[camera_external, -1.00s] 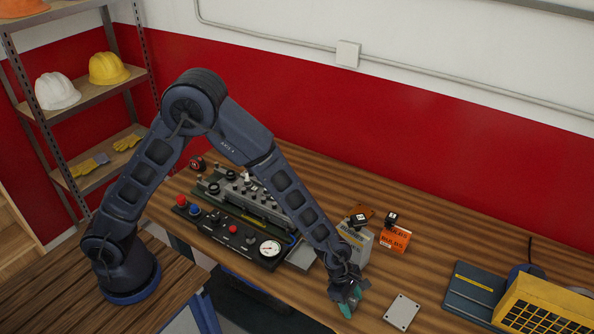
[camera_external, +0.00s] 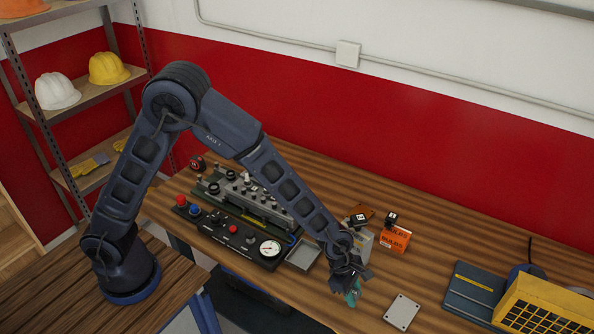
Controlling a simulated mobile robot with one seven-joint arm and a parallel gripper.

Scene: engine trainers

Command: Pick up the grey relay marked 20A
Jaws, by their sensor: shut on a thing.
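My gripper (camera_external: 353,295) has teal fingertips and points down over the front of the wooden bench (camera_external: 450,240), left of a pale square plate. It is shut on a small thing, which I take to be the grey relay. The fingers and wrist hide most of it, and no 20A mark can be read. Two small dark blocks with white labels show beyond the gripper: one (camera_external: 358,220) at the grey box, the other (camera_external: 391,217) at the orange box.
The grey box (camera_external: 364,241) is partly behind my wrist, with the orange box (camera_external: 396,239) beside it. The pale plate (camera_external: 402,311) lies close on the right. An engine trainer panel (camera_external: 232,230) and a shallow grey tray (camera_external: 303,256) stand left. A dark blue binder (camera_external: 470,289) lies right.

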